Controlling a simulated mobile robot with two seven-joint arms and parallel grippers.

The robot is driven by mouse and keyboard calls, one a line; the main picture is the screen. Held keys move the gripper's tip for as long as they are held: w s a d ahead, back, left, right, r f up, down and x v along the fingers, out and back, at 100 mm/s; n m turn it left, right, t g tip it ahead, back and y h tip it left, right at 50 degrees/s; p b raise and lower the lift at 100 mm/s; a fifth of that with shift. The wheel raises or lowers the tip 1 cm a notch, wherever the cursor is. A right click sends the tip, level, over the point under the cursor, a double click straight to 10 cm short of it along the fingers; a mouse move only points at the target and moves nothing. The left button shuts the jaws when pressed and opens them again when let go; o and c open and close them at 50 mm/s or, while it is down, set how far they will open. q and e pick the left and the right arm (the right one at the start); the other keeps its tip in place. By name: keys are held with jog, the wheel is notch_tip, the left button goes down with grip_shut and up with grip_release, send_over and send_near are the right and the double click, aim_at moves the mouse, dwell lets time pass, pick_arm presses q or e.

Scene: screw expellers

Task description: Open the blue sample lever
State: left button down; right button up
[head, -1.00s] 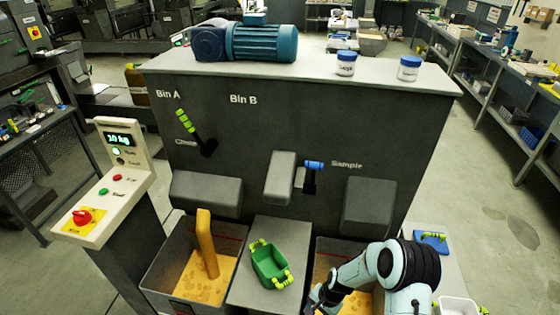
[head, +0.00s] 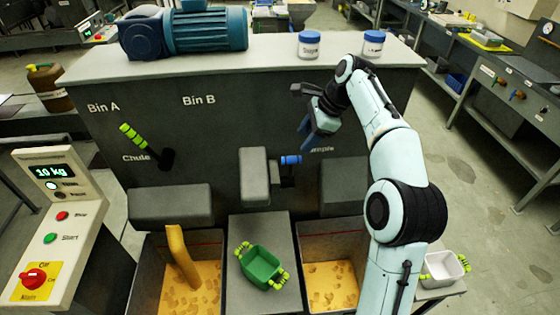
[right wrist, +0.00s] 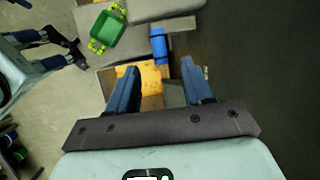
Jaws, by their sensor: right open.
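The blue sample lever (head: 290,160) sits on the dark machine front, right of a grey block and left of the partly covered "Sample" label. Its blue handle also shows in the right wrist view (right wrist: 158,47), ahead of the fingers. My right gripper (head: 307,130) is open and empty, above and slightly right of the lever, not touching it. Its two blue fingers are spread in the right wrist view (right wrist: 160,85).
A green tray with yellow-green handles (head: 262,266) stands on the grey ledge between two bins of yellow material. The chute lever (head: 146,146) is further left. A control panel (head: 45,225) stands at left, a white tray (head: 443,268) at lower right.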

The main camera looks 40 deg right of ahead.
aim_at(292, 159)
jog(key=b+x, duration=0.2)
jog(key=x, duration=0.9)
jog(key=shift+s+d+f, duration=0.1)
jog(key=shift+s+f, duration=0.05)
jog(key=shift+f, duration=0.05)
pick_arm(q)
jog(key=shift+g, duration=0.3)
jog(key=shift+s+d+f, duration=0.1)
jog(key=shift+s+f, duration=1.75)
jog(key=shift+s, duration=0.05)
pick_arm(e)
jog(key=shift+w+a+f, duration=0.2)
jog(key=shift+w+f, duration=0.1)
jog(key=shift+f, duration=0.3)
pick_arm(q)
jog(key=shift+b, duration=0.3)
pick_arm(e)
grip_shut()
